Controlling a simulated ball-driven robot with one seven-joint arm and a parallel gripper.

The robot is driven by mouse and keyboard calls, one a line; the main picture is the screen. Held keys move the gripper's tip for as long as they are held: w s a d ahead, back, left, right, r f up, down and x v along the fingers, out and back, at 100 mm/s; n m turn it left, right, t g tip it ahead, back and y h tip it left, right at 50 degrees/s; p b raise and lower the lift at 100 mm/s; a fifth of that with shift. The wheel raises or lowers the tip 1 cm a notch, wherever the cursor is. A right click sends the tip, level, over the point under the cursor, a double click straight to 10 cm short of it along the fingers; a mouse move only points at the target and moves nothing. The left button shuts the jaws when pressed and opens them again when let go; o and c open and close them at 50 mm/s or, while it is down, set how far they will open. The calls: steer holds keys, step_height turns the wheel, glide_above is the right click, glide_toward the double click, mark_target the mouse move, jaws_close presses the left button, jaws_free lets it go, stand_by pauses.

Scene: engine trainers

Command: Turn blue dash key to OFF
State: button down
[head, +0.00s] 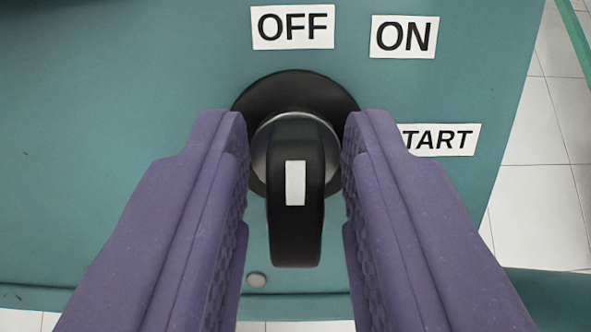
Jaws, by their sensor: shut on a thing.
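A black key (295,235) with a white stripe sits in a round black switch with a silver collar on the blue-green dash panel (120,70). The key and its stripe stand upright in the picture, in line below the OFF label (293,27). The ON label (404,37) is at the upper right, and the START label (440,139) is at the right, its first letter partly hidden by my right finger. My purple gripper (298,150) has one finger on each side of the key and is shut on it; the exact contact is hard to see.
A small round grey fastener (256,280) shows on the panel below the switch. The panel's right edge slants down, with white floor tiles (545,120) beyond it. The panel left of the switch is clear.

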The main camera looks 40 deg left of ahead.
stand_by(0.3)
steer(key=c, duration=1.2)
jaws_free()
steer(key=shift+o, duration=0.2)
steer(key=p+v, duration=0.2)
steer(key=v, duration=0.5)
steer(key=shift+s+d+r+p, duration=0.2)
steer(key=shift+s+d+p, duration=0.05)
steer(key=shift+p, duration=0.05)
